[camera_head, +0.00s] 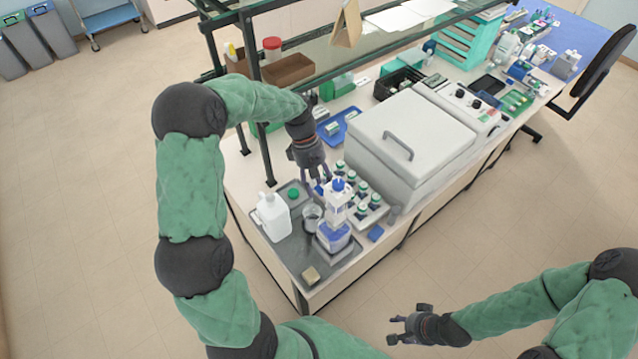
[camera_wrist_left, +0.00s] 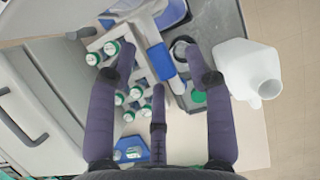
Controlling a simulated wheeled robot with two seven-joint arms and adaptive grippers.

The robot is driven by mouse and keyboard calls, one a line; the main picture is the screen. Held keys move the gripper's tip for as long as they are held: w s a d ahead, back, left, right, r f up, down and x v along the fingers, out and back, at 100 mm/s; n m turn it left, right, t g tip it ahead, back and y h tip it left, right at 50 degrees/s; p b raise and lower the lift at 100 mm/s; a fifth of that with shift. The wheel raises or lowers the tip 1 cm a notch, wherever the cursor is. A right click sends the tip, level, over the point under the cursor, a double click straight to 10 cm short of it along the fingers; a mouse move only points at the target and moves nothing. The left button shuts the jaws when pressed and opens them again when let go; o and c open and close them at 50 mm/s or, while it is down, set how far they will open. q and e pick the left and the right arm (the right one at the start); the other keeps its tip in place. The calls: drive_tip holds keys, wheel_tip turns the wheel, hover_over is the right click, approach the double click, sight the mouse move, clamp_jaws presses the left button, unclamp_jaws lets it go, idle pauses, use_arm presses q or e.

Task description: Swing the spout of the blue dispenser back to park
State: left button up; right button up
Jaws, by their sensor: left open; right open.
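The blue dispenser (camera_head: 333,238) stands upright on the dark tray near the bench's front end, with a blue body, a clear white upper part and a blue cap (camera_head: 338,184). In the left wrist view, its blue-and-white top part (camera_wrist_left: 160,62) lies between my finger ends, and I cannot tell clearly which part is the spout. My left gripper (camera_head: 320,184) is open, fingers pointing down, just behind and left of the dispenser's top; I see no clear contact. My right gripper (camera_head: 405,325) is open and empty, away from the bench at the lower right.
A white jug (camera_head: 272,217) and a small beaker (camera_head: 312,217) stand left of the dispenser. A rack of green-capped bottles (camera_head: 367,208) stands close on its right. A big grey lidded box (camera_head: 400,140) stands behind. A tan block (camera_head: 311,275) lies in front.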

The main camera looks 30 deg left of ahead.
use_arm(q)
drive_tip(key=shift+f, duration=0.3)
drive_tip(key=shift+d, duration=0.1)
clamp_jaws()
drive_tip(key=shift+s, duration=0.1)
